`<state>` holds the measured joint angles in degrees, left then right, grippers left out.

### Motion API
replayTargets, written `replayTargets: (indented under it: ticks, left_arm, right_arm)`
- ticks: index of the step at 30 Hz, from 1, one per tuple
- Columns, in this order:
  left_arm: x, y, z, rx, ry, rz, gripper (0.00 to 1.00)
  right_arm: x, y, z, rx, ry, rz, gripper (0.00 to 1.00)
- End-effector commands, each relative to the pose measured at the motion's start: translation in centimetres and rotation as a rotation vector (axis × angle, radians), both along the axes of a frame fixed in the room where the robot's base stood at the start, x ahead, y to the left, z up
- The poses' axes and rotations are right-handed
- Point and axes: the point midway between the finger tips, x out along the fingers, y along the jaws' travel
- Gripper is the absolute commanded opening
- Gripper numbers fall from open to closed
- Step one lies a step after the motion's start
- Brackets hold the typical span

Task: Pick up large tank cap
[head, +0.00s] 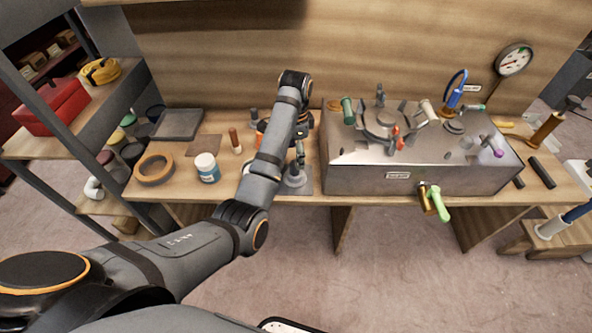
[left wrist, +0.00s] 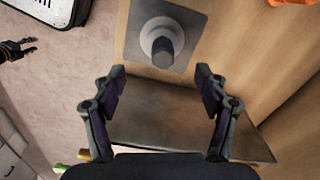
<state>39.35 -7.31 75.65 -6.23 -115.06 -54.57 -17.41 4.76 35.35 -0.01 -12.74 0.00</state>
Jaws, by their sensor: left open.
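A grey round cap with a raised knob, which looks like the large tank cap (head: 296,180), sits on a dark square mat on the workbench, left of the metal tank. In the left wrist view the cap (left wrist: 161,44) stands just beyond the fingertips, roughly centred between them. My left gripper (left wrist: 160,76) is open and empty. In the head view my left gripper (head: 299,143) points down above the cap, with its fingers partly hidden. A small dark shape at the left wrist view's left edge may be my right gripper (left wrist: 26,47); its jaws are too small to read.
The metal tank (head: 350,178) with several coloured fittings stands right of the cap. A white-lidded jar (head: 207,168), a tape ring (head: 154,168) and a dark tray (head: 178,124) lie to the left. A pressure gauge (head: 514,60) stands at the back right.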

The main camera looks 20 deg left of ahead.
Motion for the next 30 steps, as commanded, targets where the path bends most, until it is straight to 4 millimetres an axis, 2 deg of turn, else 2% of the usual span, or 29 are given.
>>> replayTargets:
  ticks: [1,3,4,7,11,14,19,22,28,30]
  left_arm:
    - [0.0,0.0,-1.7,0.000,0.001,0.000,0.73]
    - [0.0,0.0,-3.0,0.000,0.001,0.000,0.73]
    - [0.0,0.0,-2.9,0.001,0.003,0.000,0.73]
    - [0.0,0.1,-4.2,0.001,0.003,0.000,0.73]
    - [0.0,0.1,-4.6,0.000,0.000,0.001,0.73]
    - [0.0,0.2,-6.0,0.001,0.006,0.001,0.73]
    - [0.1,0.3,-8.8,0.001,0.003,0.001,0.73]
    - [0.1,0.3,-9.6,0.001,0.001,0.001,0.73]
    - [0.1,0.3,-9.6,0.000,0.000,0.001,0.73]
    - [0.1,0.3,-9.6,0.000,0.000,0.001,0.65]
  right_arm:
    - [-0.8,0.0,-1.6,0.000,0.012,-0.001,0.40]
    - [-1.4,0.0,-2.8,0.000,0.020,-0.001,0.40]
    - [-1.5,0.1,-2.0,0.000,0.022,-0.001,0.40]
    - [-1.1,0.2,-1.8,0.003,0.016,-0.001,0.40]
    - [0.7,0.4,-1.6,0.004,-0.011,-0.001,0.40]
    - [1.7,0.4,-1.5,0.006,-0.027,0.000,0.40]
    - [1.3,0.4,-1.7,0.006,-0.022,-0.001,0.40]
    - [0.9,0.4,-1.8,0.006,-0.014,0.000,0.40]
    - [0.3,0.4,-1.8,0.005,-0.006,-0.001,0.40]
    - [0.3,0.4,-1.8,0.005,-0.006,-0.001,0.40]
